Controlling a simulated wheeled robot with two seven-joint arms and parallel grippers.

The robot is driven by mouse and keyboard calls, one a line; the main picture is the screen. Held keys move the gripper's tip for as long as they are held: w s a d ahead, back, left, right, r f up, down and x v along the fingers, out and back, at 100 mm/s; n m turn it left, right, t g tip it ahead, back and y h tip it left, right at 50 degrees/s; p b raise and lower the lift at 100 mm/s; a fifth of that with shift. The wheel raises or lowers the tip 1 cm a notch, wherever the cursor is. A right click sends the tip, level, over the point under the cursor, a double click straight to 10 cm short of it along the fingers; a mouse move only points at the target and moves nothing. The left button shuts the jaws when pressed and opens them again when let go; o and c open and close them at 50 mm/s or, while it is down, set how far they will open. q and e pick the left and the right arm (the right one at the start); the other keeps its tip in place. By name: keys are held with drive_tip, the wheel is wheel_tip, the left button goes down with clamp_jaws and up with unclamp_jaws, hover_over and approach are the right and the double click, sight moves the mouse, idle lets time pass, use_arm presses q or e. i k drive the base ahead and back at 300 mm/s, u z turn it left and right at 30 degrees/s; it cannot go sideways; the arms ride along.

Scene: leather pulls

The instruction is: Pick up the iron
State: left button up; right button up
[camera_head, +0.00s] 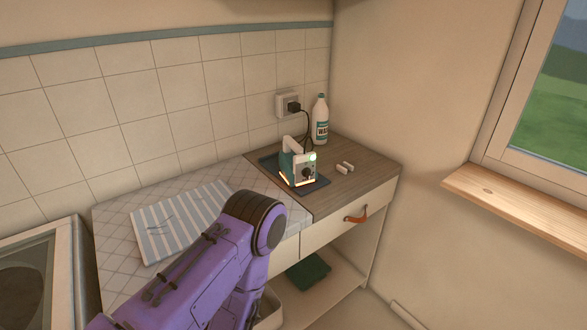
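The iron (303,170) stands on a dark mat (318,184) on the wooden counter, right of the middle. It is green and cream with a pale handle at its upper left, a dark knob and a lit green light on its front, and an orange glow along its base. A black cord runs from it up to the wall socket (287,104). A purple arm of mine reaches in from the bottom and ends left of and nearer than the iron, apart from it in the picture. Neither gripper shows, and nothing is seen holding the iron.
A white bottle (320,120) stands behind the iron, and small white pieces (345,168) lie to its right. A striped cloth (168,222) lies on the quilted cover at left. Below are a drawer with a leather pull (357,215) and a shelf with a folded green cloth (308,271).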

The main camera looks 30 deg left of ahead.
sight(291, 164)
drive_tip(key=z, duration=0.95)
drive_tip(key=i, duration=1.35)
drive_tip(key=u, duration=3.05)
